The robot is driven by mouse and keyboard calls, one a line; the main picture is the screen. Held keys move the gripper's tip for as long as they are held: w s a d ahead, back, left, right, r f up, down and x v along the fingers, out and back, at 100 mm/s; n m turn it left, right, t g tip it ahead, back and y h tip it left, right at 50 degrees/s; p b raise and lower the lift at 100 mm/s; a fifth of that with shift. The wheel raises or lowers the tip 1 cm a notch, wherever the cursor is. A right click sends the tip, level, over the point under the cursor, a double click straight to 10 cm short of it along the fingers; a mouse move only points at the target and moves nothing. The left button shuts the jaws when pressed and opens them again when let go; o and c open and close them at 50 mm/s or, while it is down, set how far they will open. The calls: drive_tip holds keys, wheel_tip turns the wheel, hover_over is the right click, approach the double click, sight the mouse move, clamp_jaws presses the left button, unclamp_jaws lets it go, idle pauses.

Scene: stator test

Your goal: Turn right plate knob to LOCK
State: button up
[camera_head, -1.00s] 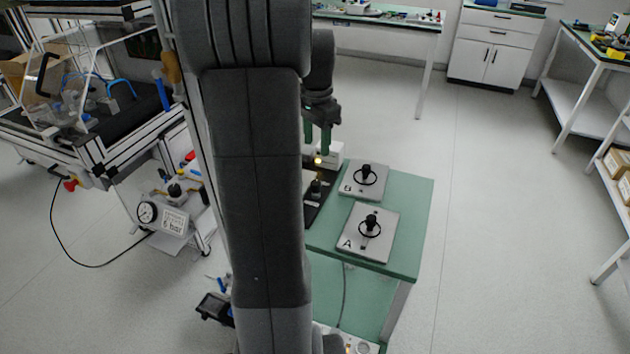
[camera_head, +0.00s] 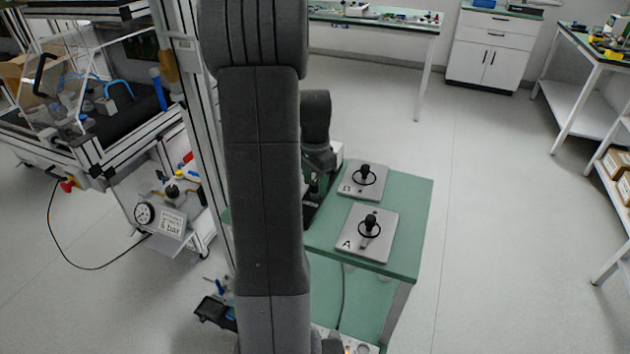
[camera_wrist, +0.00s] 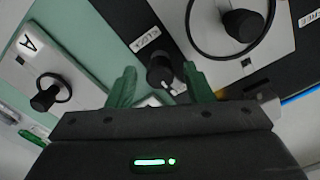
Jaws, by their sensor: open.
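In the wrist view my gripper (camera_wrist: 159,70) is open, with its two green fingers on either side of a small black knob (camera_wrist: 160,75) with a white mark. That knob sits on a dark plate (camera_wrist: 118,12) beside a small white label, hard to read. Whether the fingers touch it I cannot tell. Which knob is the right plate's is not clear. In the head view my gripper (camera_head: 315,188) is low at the table's left side, its fingers mostly hidden.
Plate A (camera_head: 352,243) and another grey plate (camera_head: 350,186) lie on the green table (camera_head: 415,210), each with a black ringed knob. In the wrist view a grey plate with a large ring (camera_wrist: 205,65) is close to the right finger. Floor right of the table is clear.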

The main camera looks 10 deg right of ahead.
drive_tip(key=shift+c, duration=0.5)
drive_tip(key=c, duration=0.9)
drive_tip(key=shift+n, duration=0.3)
drive_tip(key=n+p, duration=0.1)
drive_tip(key=n, duration=0.2)
drive_tip(key=shift+n, duration=0.3)
drive_tip(key=n+p, duration=0.1)
drive_tip(key=n, duration=0.3)
drive_tip(key=shift+n, duration=0.3)
drive_tip(key=n, duration=0.4)
drive_tip(key=shift+w, duration=0.1)
drive_tip(key=shift+n+p, duration=0.35)
drive_tip(key=shift+n, duration=1.65)
